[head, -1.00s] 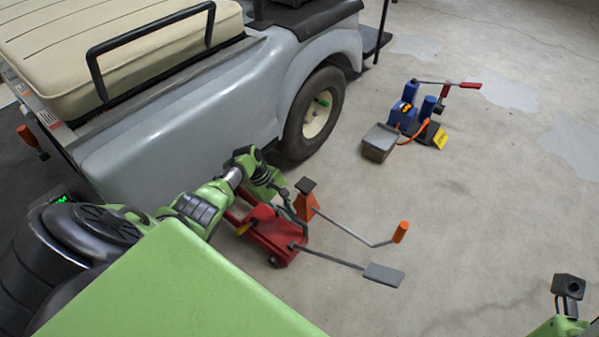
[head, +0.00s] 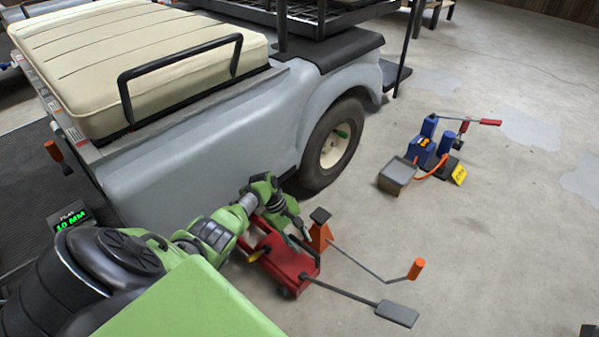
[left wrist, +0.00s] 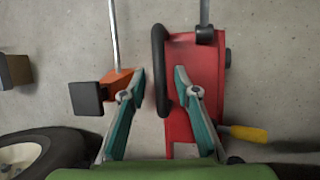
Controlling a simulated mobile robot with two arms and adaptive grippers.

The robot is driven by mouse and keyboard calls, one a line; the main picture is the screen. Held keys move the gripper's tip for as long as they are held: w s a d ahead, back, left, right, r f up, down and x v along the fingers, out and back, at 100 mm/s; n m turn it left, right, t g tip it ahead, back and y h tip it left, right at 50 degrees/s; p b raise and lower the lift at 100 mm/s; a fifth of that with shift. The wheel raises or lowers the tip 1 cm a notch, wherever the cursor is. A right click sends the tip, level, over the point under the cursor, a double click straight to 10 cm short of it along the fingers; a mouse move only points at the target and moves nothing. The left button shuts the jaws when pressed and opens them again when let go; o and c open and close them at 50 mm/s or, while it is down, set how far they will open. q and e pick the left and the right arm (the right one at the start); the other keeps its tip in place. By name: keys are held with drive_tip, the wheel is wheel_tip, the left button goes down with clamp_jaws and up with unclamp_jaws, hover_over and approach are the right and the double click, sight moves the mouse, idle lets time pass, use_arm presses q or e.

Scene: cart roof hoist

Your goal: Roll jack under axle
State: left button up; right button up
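The red floor jack (head: 290,262) sits on the concrete beside the cart, with its long lever and grey pedal pointing away from it. In the left wrist view the jack (left wrist: 207,85) shows its black loop handle (left wrist: 159,70). My left gripper (head: 298,232) is low at the jack. In the left wrist view its fingers (left wrist: 159,72) are apart, one on each side of the handle bar, with gaps visible. The grey cart (head: 230,120) stands behind, its wheel (head: 335,148) on the floor. The axle is hidden by the body. My right gripper is not visible.
An orange stand (head: 320,232) with a crank handle is close beside the jack; it also shows in the left wrist view (left wrist: 117,80). A blue pump unit (head: 425,152) with a grey pedal stands farther right. A display (head: 72,217) reads 10 MM. Open floor lies at right.

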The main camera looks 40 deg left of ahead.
use_arm(q)
wheel_tip(320, 180, up, 10)
idle(0.6)
drive_tip(key=shift+f, duration=0.1)
